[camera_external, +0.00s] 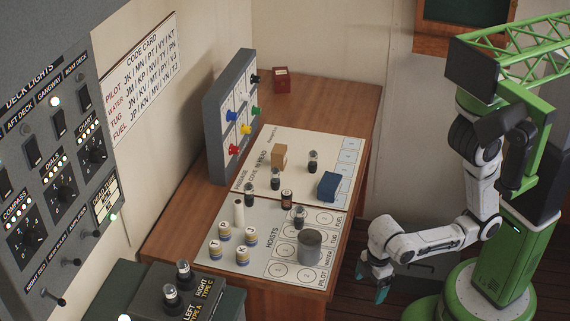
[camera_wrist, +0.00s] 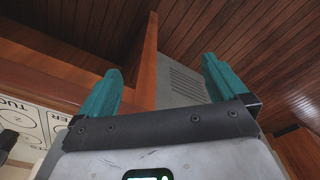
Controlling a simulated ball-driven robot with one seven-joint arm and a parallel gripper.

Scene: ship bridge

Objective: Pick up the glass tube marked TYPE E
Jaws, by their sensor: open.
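Several small glass tubes with dark bases stand upright on the white boards on the wooden desk: one at the back right (camera_external: 313,162), one left of it (camera_external: 275,179), one further left (camera_external: 249,190), and one near the grey cylinder (camera_external: 299,217). Two more tubes, front (camera_external: 170,297) and back (camera_external: 184,272), are in a dark box labelled TYPE A and TYPE C. I cannot read TYPE E on any tube. My gripper (camera_external: 381,286) hangs right of the desk, apart from every tube. In the wrist view its teal fingers (camera_wrist: 163,66) are spread and empty.
The desk (camera_external: 345,103) has a raised right edge near my arm. A grey panel with coloured knobs (camera_external: 229,117) stands at its back left. A blue block (camera_external: 328,186), a tan block (camera_external: 279,156), striped round pieces and a grey cylinder (camera_external: 310,245) crowd the boards.

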